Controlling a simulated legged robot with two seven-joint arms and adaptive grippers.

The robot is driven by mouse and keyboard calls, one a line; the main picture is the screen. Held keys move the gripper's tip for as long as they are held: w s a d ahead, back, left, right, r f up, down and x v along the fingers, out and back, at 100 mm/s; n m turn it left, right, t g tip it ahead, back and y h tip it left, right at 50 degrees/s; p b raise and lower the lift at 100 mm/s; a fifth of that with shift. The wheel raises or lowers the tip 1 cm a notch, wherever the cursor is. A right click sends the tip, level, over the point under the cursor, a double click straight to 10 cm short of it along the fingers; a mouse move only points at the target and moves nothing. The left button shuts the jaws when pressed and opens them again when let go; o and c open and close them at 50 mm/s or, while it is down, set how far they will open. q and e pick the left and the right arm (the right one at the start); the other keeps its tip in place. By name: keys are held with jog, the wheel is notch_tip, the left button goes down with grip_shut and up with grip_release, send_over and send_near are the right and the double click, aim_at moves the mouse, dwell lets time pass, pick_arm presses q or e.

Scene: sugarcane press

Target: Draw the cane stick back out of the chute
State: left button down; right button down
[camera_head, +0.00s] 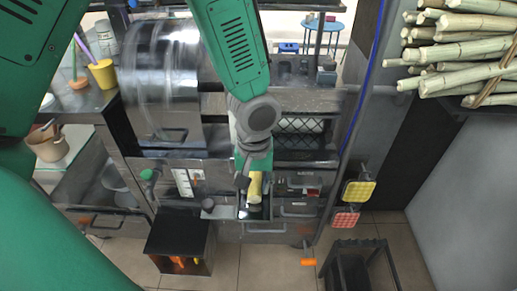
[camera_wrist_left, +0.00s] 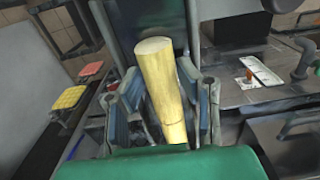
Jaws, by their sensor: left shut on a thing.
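The cane stick (camera_head: 255,187) is a short pale yellow piece in front of the press. In the left wrist view the cane stick (camera_wrist_left: 163,85) stands tilted, its cut end uppermost. My left gripper (camera_wrist_left: 162,108) has its fingers on both sides of the stick and is shut on it. In the head view my left gripper (camera_head: 248,184) is partly hidden by its own wrist. A dark opening that looks like the chute (camera_head: 253,212) lies right below the stick. I cannot tell whether the stick's lower end is inside it. My right gripper is not in view.
The press has a large shiny metal drum (camera_head: 162,85) at left. A bundle of cane sticks (camera_head: 465,50) lies at upper right. Yellow (camera_head: 359,191) and red (camera_head: 345,218) pads stick out at right. A black box (camera_head: 179,240) and dark stool (camera_head: 358,250) stand in front.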

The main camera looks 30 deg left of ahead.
aim_at(254, 215)
pick_arm(q)
jog(key=shift+s+d+f, duration=0.1)
jog(key=shift+s+d, duration=0.4)
jog(key=shift+s, duration=0.35)
jog(key=shift+s+d+r, duration=0.1)
jog(key=shift+s+d, duration=0.4)
jog(key=shift+s, duration=0.3)
jog(key=shift+s+d+f, duration=0.1)
jog(key=shift+s+d, duration=0.4)
jog(key=shift+s, duration=0.35)
jog(key=s+d+p, duration=0.1)
jog(key=s+d, duration=0.3)
jog(key=s, duration=0.2)
jog(key=shift+s, duration=0.2)
jog(key=c, duration=1.1)
grip_release()
